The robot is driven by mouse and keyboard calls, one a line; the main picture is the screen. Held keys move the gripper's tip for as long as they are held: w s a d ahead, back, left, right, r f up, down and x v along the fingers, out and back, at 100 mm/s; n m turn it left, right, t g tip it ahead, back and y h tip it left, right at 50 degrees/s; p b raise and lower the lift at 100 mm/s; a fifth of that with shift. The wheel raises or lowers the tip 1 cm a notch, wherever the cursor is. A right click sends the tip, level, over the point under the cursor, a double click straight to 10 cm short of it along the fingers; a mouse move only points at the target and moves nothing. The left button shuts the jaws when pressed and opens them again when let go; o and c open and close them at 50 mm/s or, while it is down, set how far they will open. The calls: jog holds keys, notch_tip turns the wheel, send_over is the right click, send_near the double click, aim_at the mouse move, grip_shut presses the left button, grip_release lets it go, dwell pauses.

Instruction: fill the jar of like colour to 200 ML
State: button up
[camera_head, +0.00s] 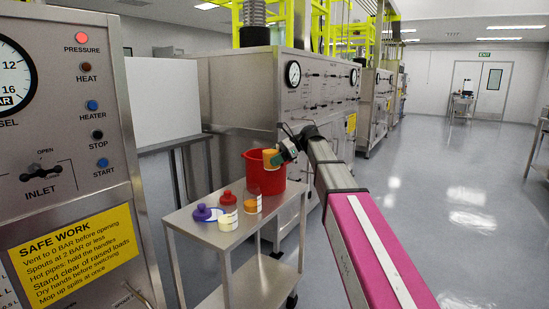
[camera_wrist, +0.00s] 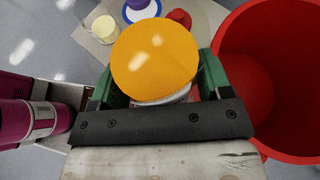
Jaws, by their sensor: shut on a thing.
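My gripper (camera_wrist: 152,85) has green fingers and is shut on a rounded orange-yellow container (camera_wrist: 155,58), also seen in the head view (camera_head: 270,159). It is held above the trolley, beside the red bucket's rim. A clear jar with orange in its lower part and a white label (camera_head: 253,204) stands on the trolley below it. In the wrist view the held container hides most of what is beneath; only a pale curved edge shows. A cream jar (camera_head: 227,219) stands to the left, also seen in the wrist view (camera_wrist: 104,29). No level marks are readable.
A red bucket (camera_head: 250,171) stands on the steel trolley (camera_head: 213,245), close right of my gripper in the wrist view (camera_wrist: 285,110). A red container (camera_head: 228,198) and a purple one (camera_head: 202,212) stand at the trolley's left. Control panels stand left and behind; floor is clear right.

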aim_at(269, 168)
jog(key=shift+s+a+f+t+h, duration=0.2)
jog(key=shift+s+t+h, duration=0.05)
jog(key=shift+t+h, duration=0.05)
jog(key=shift+n+t+h, duration=0.4)
jog(key=shift+t+h, duration=0.1)
jog(key=shift+h, duration=0.3)
jog(key=shift+s+a+f, duration=0.15)
jog(key=shift+a+f, duration=0.05)
jog(key=shift+f, duration=0.85)
jog(key=shift+s+a+f, duration=0.15)
jog(key=shift+f, duration=0.85)
jog(key=shift+s+a+f+t+h, duration=0.1)
jog(key=shift+f+t+h, duration=0.05)
jog(key=shift+f, duration=0.35)
jog(key=shift+s+a+f+t+h, duration=0.1)
jog(key=shift+a+f+h, duration=0.1)
jog(key=shift+f, duration=0.3)
jog(key=shift+s+a+f+t+h, duration=0.1)
jog(key=shift+f+t+h, duration=0.05)
jog(key=shift+f, duration=0.35)
jog(key=shift+s+a+r+n+t+h, duration=0.1)
jog(key=shift+s+r+n+t+h, duration=0.1)
jog(key=shift+r, duration=0.2)
jog(key=shift+s+a+r+n+t+h, duration=0.1)
jog(key=shift+a+r+t+h, duration=0.1)
jog(key=shift+r, duration=0.25)
jog(key=shift+s+a+r+n+t+h, duration=0.1)
jog(key=shift+s+r+h, duration=0.1)
jog(key=shift+r, duration=0.2)
